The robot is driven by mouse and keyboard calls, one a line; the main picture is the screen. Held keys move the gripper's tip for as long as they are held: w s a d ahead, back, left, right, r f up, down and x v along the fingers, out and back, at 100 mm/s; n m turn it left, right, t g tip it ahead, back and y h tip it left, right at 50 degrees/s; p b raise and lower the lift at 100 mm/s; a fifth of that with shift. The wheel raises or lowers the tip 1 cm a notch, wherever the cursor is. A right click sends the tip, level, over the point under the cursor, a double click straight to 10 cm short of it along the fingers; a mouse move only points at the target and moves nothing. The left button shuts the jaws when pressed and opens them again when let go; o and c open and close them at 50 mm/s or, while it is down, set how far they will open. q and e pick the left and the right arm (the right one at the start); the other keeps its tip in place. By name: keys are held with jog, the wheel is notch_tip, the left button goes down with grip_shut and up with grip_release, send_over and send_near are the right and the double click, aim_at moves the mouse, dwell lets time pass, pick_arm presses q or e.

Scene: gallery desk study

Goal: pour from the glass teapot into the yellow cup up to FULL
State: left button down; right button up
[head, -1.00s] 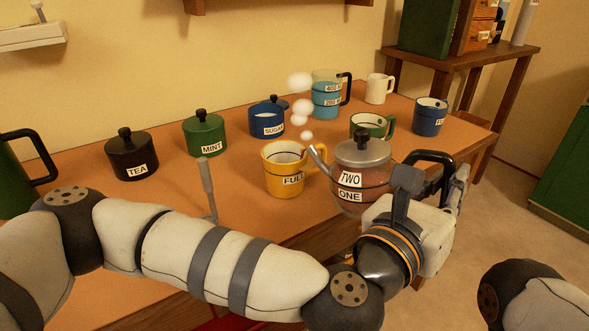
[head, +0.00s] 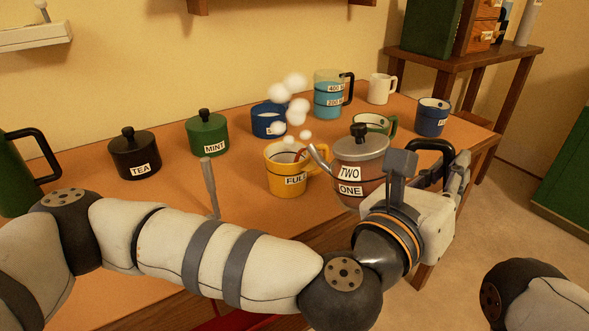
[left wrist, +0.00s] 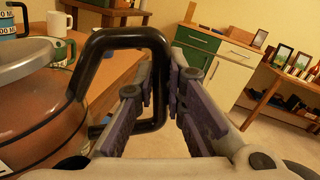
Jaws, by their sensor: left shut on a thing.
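The glass teapot (head: 372,173) has a grey lid with a black knob and the labels TWO and ONE; brown liquid shows inside. It is tilted slightly left, its spout tip just above the rim of the yellow cup (head: 275,178). A red-brown streak shows at the cup's mouth below the spout. The cup stands upright, labelled FULL beside a dark line; its liquid level is hard to see. My left gripper (head: 446,172) is shut on the teapot's black handle, which also shows between its fingers in the left wrist view (left wrist: 152,95). My right gripper is out of view.
White steam puffs (head: 292,83) partly hide the blue sugar pot (head: 262,125). A green cup (head: 372,122) stands close behind the teapot. A measuring jug (head: 328,100), white mug (head: 379,90) and blue cup (head: 432,118) stand farther back. Mint (head: 207,134) and tea (head: 133,155) pots stand left.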

aim_at(435, 147)
pick_arm(q)
jog(key=shift+r, duration=0.1)
jog(key=shift+w+a+r, duration=0.1)
jog(key=shift+a+r, duration=0.1)
jog(key=shift+a, duration=0.3)
jog(key=shift+w+a+r+n, duration=0.2)
jog(key=shift+w+a+n, duration=0.05)
jog(key=shift+n, duration=0.05)
dwell(0.4)
jog(key=shift+w+a+r, duration=0.1)
jog(key=shift+w+r, duration=0.05)
jog(key=shift+r, duration=0.05)
jog(key=shift+w+a+r+n+t, duration=0.1)
jog(key=shift+r+n+t, duration=0.05)
jog(key=shift+r+n, duration=0.15)
jog(key=shift+w+a+r+n+t, duration=0.1)
jog(key=shift+r+n+t, duration=0.1)
jog(key=shift+r, duration=0.2)
dwell(0.9)
